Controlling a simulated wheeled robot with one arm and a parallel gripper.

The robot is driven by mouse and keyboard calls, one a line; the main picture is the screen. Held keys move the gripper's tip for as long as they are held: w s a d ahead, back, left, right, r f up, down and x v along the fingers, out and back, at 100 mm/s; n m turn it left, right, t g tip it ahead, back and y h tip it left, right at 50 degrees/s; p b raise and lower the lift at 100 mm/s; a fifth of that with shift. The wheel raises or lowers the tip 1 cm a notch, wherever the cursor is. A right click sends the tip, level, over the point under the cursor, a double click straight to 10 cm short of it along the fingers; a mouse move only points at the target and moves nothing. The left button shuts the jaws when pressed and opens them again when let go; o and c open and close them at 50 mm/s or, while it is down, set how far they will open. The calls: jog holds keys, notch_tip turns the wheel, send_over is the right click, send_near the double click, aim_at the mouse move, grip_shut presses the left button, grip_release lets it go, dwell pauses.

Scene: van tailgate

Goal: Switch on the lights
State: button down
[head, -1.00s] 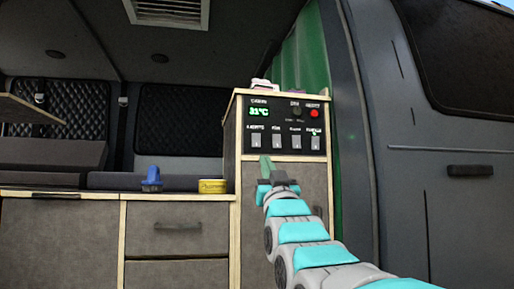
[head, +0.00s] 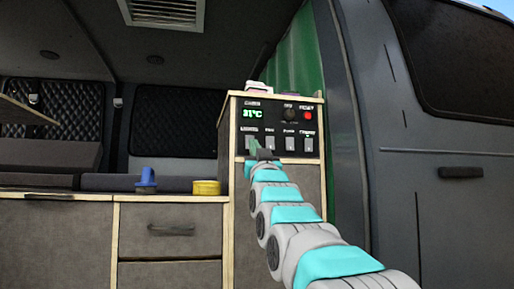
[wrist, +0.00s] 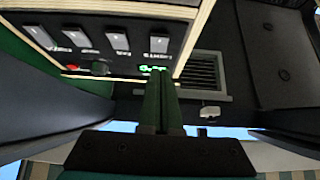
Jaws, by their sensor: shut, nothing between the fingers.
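A black control panel (head: 279,124) is set in the upper front of a wooden cabinet. It has a green 31°C display (head: 253,113), a dark knob (head: 290,115), a red button (head: 308,115) and a row of light rocker switches below. In the wrist view the panel appears turned over, and the switch labelled LIGHTS (wrist: 159,42) is nearest my fingers. In the head view this is the leftmost switch, partly hidden by my fingers. My gripper (head: 252,147) is shut and empty, its green fingers just in front of that switch. They also show in the wrist view (wrist: 156,74). I cannot tell whether they touch.
A blue object (head: 147,178) and a yellow tin (head: 206,187) stand on the counter (head: 110,196) left of the panel cabinet (head: 236,230). A green curtain (head: 293,62) and the van's side wall are to the right. The space before the drawers is free.

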jog(key=shift+w+a, duration=0.2)
jog(key=shift+w, duration=0.75)
jog(key=shift+w+a, duration=0.15)
jog(key=shift+w, duration=0.75)
jog(key=shift+w+f, duration=0.1)
jog(key=shift+f, duration=0.05)
jog(key=shift+w+a+t+b, duration=0.1)
jog(key=shift+w+t+b, duration=0.25)
jog(key=shift+t, duration=0.15)
jog(key=shift+s+f, duration=0.1)
